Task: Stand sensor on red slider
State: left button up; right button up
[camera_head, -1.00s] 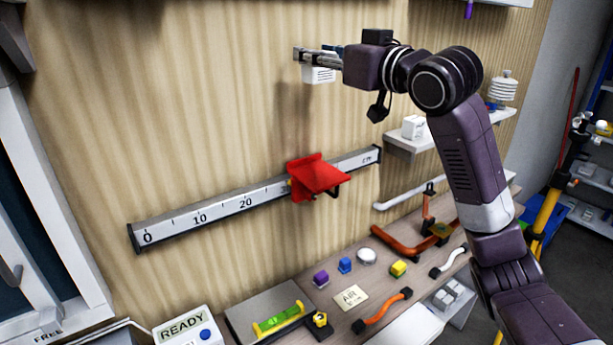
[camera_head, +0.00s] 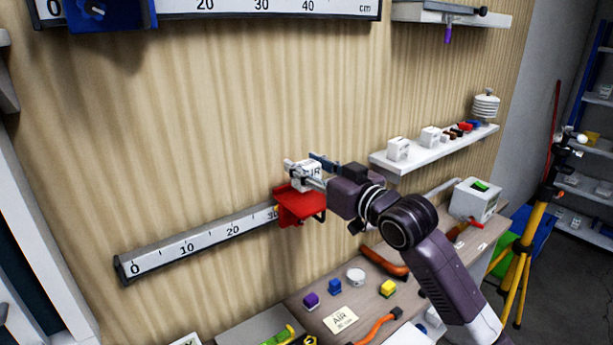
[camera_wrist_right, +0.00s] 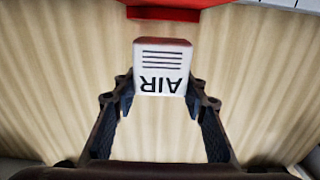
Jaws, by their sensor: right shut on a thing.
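My right gripper (camera_head: 310,172) is shut on the white box-shaped sensor (camera_head: 303,178) and holds it at the red slider (camera_head: 294,209) on the lower wall rail. In the head view the sensor is just over the slider's red shelf, partly hidden by the fingers. In the right wrist view the sensor (camera_wrist_right: 161,68) sits between the fingertips (camera_wrist_right: 160,98), with "AIR" reading upside down. The slider's red edge (camera_wrist_right: 165,14) is at the top there, with a small gap between it and the sensor. My left gripper is not in view.
The lower rail (camera_head: 190,246) carries a scale. A blue slider (camera_head: 115,12) sits on another rail above. A white shelf (camera_head: 435,152) at right holds white boxes and small parts. The bench (camera_head: 300,300) below holds coloured blocks and an "AIR" card (camera_head: 341,320). The wall above the slider is clear.

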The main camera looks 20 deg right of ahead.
notch_tip(320, 180, down, 3)
jog(key=shift+a+r, duration=0.1)
jog(key=shift+r, duration=0.1)
jog(key=shift+f, duration=0.2)
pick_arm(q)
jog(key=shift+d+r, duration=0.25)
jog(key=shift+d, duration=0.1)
pick_arm(e)
jog(key=shift+f, duration=0.2)
jog(key=o, duration=1.2)
